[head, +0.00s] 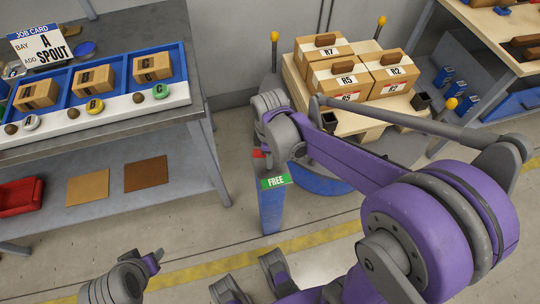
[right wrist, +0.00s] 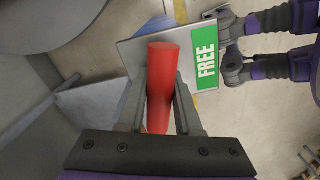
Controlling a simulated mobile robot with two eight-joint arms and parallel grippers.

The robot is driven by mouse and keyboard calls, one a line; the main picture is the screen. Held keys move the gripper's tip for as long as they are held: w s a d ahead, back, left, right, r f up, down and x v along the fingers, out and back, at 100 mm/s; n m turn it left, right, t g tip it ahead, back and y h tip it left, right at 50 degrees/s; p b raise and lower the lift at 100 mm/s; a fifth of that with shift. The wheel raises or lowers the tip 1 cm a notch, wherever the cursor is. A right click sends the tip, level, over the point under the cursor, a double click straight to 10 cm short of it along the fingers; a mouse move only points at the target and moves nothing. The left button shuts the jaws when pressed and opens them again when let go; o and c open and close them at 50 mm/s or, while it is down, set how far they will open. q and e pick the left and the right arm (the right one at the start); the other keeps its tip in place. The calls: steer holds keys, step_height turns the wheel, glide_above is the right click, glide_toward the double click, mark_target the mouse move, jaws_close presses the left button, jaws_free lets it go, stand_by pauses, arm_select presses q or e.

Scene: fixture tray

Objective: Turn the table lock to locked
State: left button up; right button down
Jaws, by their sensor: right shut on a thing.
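The table lock is a blue post (head: 271,212) with a plate on top. Its green label reads FREE (head: 275,181), and the label also shows in the right wrist view (right wrist: 207,55). A red handle (right wrist: 162,85) stands at the plate; only a small red part of it (head: 258,154) shows in the head view. My right gripper (right wrist: 160,78) is shut on the red handle, with one finger on each side.
A grey table (head: 199,83) with a blue tray of boxes stands at the left, close to the post. A round-based wooden stand with labelled boxes (head: 345,82) is behind my right arm. A shelf stands at the far right. Open floor with a yellow line (head: 210,268) lies in front.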

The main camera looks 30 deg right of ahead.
steer(key=shift+m, duration=0.3)
steer(key=m, duration=0.3)
steer(key=shift+m, duration=0.4)
steer(key=m, duration=0.3)
steer(key=shift+m, duration=0.3)
steer(key=m, duration=0.4)
steer(key=shift+p, duration=0.3)
steer(key=shift+m, duration=2.1)
steer(key=c, duration=0.6)
jaws_free()
